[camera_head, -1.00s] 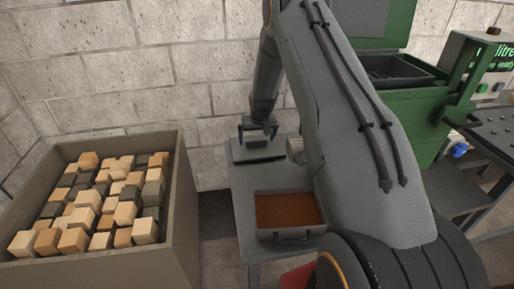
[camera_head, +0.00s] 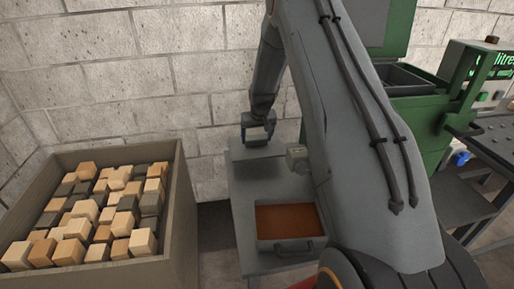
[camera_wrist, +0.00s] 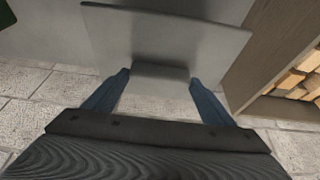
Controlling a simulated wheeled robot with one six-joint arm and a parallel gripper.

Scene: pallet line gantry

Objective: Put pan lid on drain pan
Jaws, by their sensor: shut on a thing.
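The pan lid (camera_wrist: 165,35) is a flat grey plate with a block-like handle (camera_wrist: 160,76). In the wrist view my gripper (camera_wrist: 160,80) has its two blue fingers on either side of that handle and is shut on it. In the head view my gripper (camera_head: 258,125) is over the far end of a grey table; the lid is hard to make out there. The drain pan (camera_head: 284,245) sits at the table's near end. It is a grey rectangular pan with orange-brown contents and a handle at the front. It is open on top, apart from the lid.
The grey table (camera_head: 242,205) stands by a block wall. A wooden crate (camera_head: 178,215) of loose blocks is at left. A green machine (camera_head: 425,120) and a dark table (camera_head: 485,145) are at right. My arm hides part of the table's right side.

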